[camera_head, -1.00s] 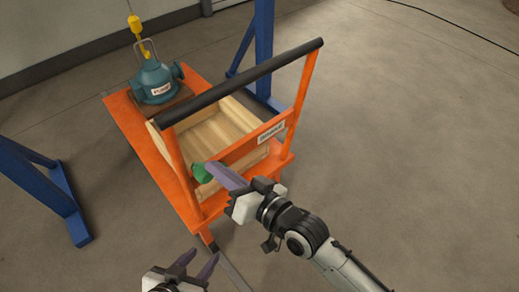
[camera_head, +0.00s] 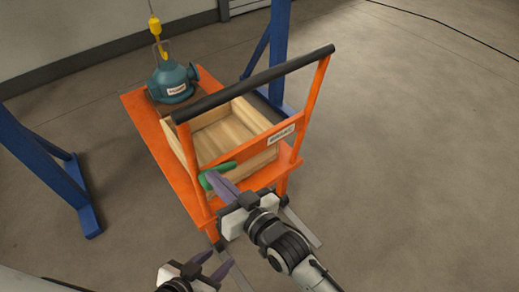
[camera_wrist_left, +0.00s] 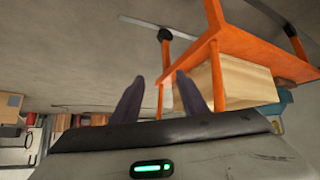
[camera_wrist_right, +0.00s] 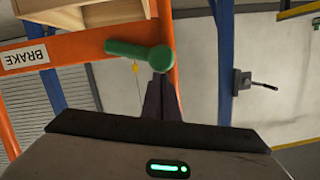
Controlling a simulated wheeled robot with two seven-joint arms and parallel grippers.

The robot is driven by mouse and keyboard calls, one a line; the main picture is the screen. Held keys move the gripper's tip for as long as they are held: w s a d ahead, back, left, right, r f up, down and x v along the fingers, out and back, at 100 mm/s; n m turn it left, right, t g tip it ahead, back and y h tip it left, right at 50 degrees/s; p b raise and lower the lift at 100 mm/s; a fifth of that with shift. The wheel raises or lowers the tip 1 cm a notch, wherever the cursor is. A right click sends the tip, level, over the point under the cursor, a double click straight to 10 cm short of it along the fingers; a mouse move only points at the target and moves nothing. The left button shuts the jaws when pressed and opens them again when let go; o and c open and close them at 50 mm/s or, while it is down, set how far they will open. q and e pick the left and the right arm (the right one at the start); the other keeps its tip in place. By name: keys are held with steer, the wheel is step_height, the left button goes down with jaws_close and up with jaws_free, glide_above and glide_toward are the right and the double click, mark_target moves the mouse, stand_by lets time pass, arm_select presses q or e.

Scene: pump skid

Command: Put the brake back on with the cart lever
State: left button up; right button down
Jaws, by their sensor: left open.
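The brake lever (camera_head: 217,175) is a green bar with a rounded end, mounted on the orange push cart (camera_head: 168,165), beside the left upright of its handle frame. In the right wrist view the lever (camera_wrist_right: 138,52) lies roughly sideways near the BRAKE label (camera_wrist_right: 25,57). My right gripper (camera_head: 218,183) has its fingers together, with tips at the lever's rounded end; contact is unclear. The fingers (camera_wrist_right: 160,82) show no gap holding anything. My left gripper (camera_head: 218,262) is open and empty, low in front of the cart; its spread fingers (camera_wrist_left: 160,95) show in the left wrist view.
A teal pump (camera_head: 173,82) sits on the cart's far end, under a yellow hook (camera_head: 155,27). A wooden crate (camera_head: 184,140) stands on the cart behind the black handlebar (camera_head: 255,82). Blue stand legs (camera_head: 60,180) flank the cart.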

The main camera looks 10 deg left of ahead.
arm_select(q)
steer(key=shift+w+r, duration=0.1)
steer(key=shift+w, duration=0.05)
arm_select(e)
steer(key=shift+s+f, duration=0.1)
steer(key=shift+f, duration=0.1)
arm_select(q)
steer(key=r+p, duration=0.1)
steer(key=p, duration=0.1)
steer(key=s+a+r+p, duration=0.1)
steer(key=p, duration=0.1)
steer(key=shift+a+r+p, duration=0.1)
steer(key=shift+r+p, duration=0.2)
steer(key=shift+p, duration=0.1)
arm_select(e)
steer(key=s+d+r, duration=0.5)
steer(key=d+r, duration=0.1)
steer(key=d, duration=0.2)
steer(key=shift+s+d, duration=0.15)
steer(key=shift+s, duration=0.15)
steer(key=shift+r, duration=0.15)
